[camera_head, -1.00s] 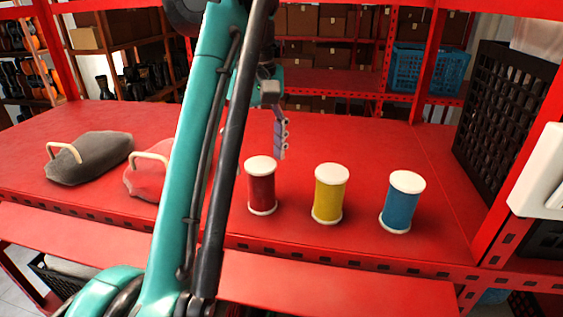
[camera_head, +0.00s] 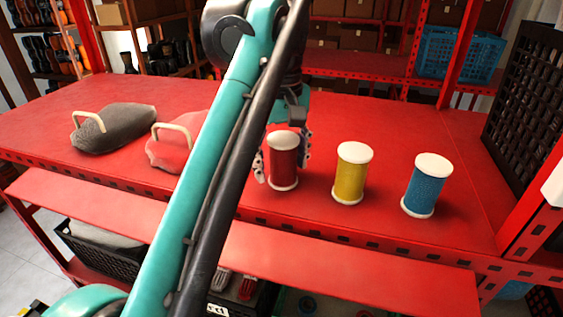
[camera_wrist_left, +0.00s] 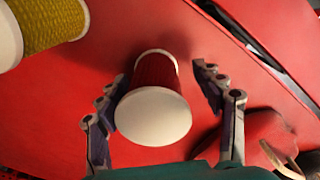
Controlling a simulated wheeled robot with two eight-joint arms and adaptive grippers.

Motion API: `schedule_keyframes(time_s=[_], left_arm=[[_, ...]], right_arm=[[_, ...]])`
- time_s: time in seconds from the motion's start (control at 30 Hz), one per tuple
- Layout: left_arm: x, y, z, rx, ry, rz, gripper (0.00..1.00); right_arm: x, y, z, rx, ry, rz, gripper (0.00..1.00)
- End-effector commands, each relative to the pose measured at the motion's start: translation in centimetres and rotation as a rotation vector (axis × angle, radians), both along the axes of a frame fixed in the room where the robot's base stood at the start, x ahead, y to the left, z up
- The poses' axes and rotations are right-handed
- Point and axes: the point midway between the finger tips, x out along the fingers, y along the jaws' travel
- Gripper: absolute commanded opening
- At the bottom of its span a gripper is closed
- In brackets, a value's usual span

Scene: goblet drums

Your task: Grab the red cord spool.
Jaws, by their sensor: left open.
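The red cord spool (camera_head: 283,164) with white ends stands upright on the red shelf (camera_head: 400,125). My left gripper (camera_head: 283,172) is at the spool, with one finger on each side of it. In the left wrist view the spool (camera_wrist_left: 157,70) shows between the two spread fingers of my left gripper (camera_wrist_left: 155,95). Gaps show on both sides, so the fingers do not appear to press on it. The yellow spool (camera_head: 351,175) and the blue spool (camera_head: 427,187) stand to its right. My right gripper is not in view.
A grey bag-like object (camera_head: 125,131) and a red one (camera_head: 172,150), each with a pale handle, lie to the left. A black crate (camera_head: 518,100) stands at the right. A blue basket (camera_head: 460,52) is behind. The yellow spool (camera_wrist_left: 48,25) is close by in the wrist view.

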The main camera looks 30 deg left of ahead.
Motion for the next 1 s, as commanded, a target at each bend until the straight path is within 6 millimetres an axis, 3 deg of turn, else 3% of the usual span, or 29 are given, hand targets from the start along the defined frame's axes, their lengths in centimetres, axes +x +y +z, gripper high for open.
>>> schedule_keyframes(time_s=[0.2,0.4,0.43,0.77,1.0], left_arm=[[0.0,0.0,0.0,0.0,0.0,0.0,0.65],[0.0,0.0,0.0,0.0,0.0,0.0,0.12],[0.0,0.0,0.0,0.0,0.0,0.0,0.1],[0.0,0.0,0.2,0.0,0.0,0.0,0.1],[0.0,0.0,2.8,0.0,0.0,0.0,0.1]], right_arm=[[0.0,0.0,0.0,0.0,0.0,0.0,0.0],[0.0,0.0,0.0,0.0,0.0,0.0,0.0],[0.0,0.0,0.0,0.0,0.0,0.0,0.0],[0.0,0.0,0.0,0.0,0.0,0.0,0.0],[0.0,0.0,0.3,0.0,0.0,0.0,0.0]])
